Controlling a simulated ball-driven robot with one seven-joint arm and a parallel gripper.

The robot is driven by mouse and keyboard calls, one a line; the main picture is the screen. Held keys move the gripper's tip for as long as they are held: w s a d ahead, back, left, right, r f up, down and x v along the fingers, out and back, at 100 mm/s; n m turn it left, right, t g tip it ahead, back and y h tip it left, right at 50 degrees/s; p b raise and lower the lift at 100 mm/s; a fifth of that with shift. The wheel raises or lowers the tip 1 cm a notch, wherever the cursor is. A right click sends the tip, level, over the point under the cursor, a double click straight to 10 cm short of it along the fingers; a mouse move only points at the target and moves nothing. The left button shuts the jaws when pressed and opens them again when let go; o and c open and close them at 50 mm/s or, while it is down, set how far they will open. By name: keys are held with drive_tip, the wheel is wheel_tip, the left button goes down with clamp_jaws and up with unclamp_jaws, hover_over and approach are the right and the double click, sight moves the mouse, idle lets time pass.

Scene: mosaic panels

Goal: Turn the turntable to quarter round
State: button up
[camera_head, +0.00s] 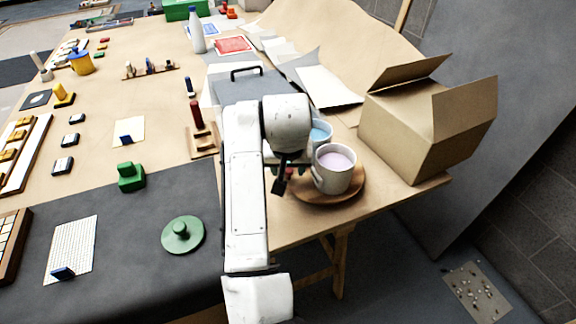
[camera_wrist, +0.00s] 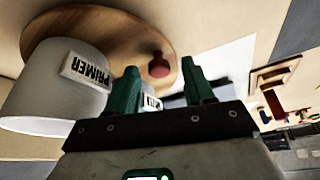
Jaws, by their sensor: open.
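The turntable (camera_head: 320,199) is a round wooden disc near the table's right edge; it also shows in the wrist view (camera_wrist: 135,22). A white cup with lilac paint (camera_head: 335,168) and a cup with blue paint (camera_head: 320,131) stand at it. In the wrist view a white cup (camera_wrist: 50,90) bears a PRIMER label (camera_wrist: 86,69). A red knob (camera_wrist: 158,65) is on the disc near its rim. My gripper (camera_head: 283,181) is at the disc's left side. Its green fingers (camera_wrist: 161,84) are apart, with the knob showing between their tips. Whether they touch it I cannot tell.
An open cardboard box (camera_head: 415,135) stands right of the turntable. A wooden stand with a dark red peg (camera_head: 197,115) is left of my arm. A green knobbed disc (camera_head: 183,234) lies on the dark mat (camera_head: 130,275). A grey box with a handle (camera_head: 250,85) is behind my arm.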

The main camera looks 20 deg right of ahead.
drive_tip(key=shift+f, duration=0.1)
drive_tip(key=shift+c, duration=0.5)
clamp_jaws()
